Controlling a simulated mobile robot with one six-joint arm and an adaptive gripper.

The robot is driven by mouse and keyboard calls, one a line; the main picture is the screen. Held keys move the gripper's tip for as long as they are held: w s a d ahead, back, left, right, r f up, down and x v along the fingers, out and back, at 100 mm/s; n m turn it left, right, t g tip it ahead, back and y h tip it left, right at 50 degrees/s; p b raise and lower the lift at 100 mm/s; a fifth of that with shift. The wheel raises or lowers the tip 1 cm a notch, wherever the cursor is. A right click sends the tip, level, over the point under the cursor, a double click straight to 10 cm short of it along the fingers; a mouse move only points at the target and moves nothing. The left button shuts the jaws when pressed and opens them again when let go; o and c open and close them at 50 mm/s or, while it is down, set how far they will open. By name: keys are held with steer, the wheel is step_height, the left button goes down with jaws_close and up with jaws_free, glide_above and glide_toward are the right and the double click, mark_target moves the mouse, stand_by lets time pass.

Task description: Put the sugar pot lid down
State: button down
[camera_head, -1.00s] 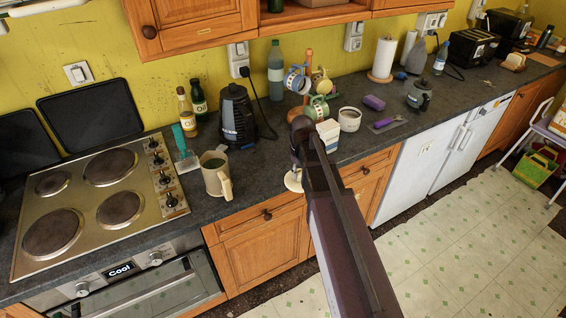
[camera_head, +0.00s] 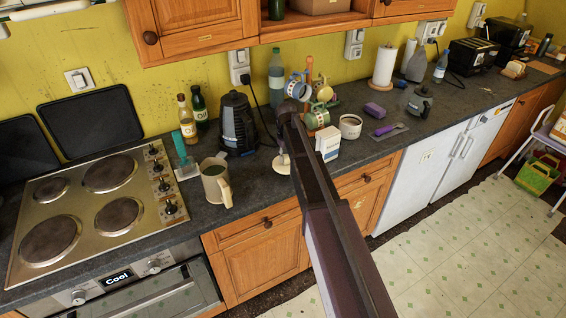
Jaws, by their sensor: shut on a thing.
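The sugar pot lid appears to be the pale round disc (camera_head: 282,163) at the front edge of the counter, left of my arm. My gripper (camera_head: 283,149) is mostly hidden behind my arm and is shut on the lid. I cannot tell whether the lid touches the counter. A white open pot (camera_head: 350,127), which looks like the sugar pot, stands on the counter to the right of my arm.
A white box (camera_head: 328,145) stands close to the right of my arm, with a mug tree (camera_head: 310,90) behind it. A cream mug (camera_head: 216,181) and a black kettle (camera_head: 237,125) stand to the left. Some bare counter (camera_head: 252,172) lies between the mug and the lid.

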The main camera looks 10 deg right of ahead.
mark_target(285, 161)
steer(key=shift+w, duration=0.15)
steer(key=shift+w+a, duration=0.1)
steer(key=shift+w, duration=0.55)
step_height(285, 161, down, 4)
steer(key=b, duration=0.3)
steer(key=shift+r+b, duration=0.15)
steer(key=shift+b, duration=0.2)
steer(key=shift+c, duration=1.7)
jaws_free()
steer(key=shift+r, duration=0.1)
step_height(285, 161, up, 12)
steer(key=p, duration=1.2)
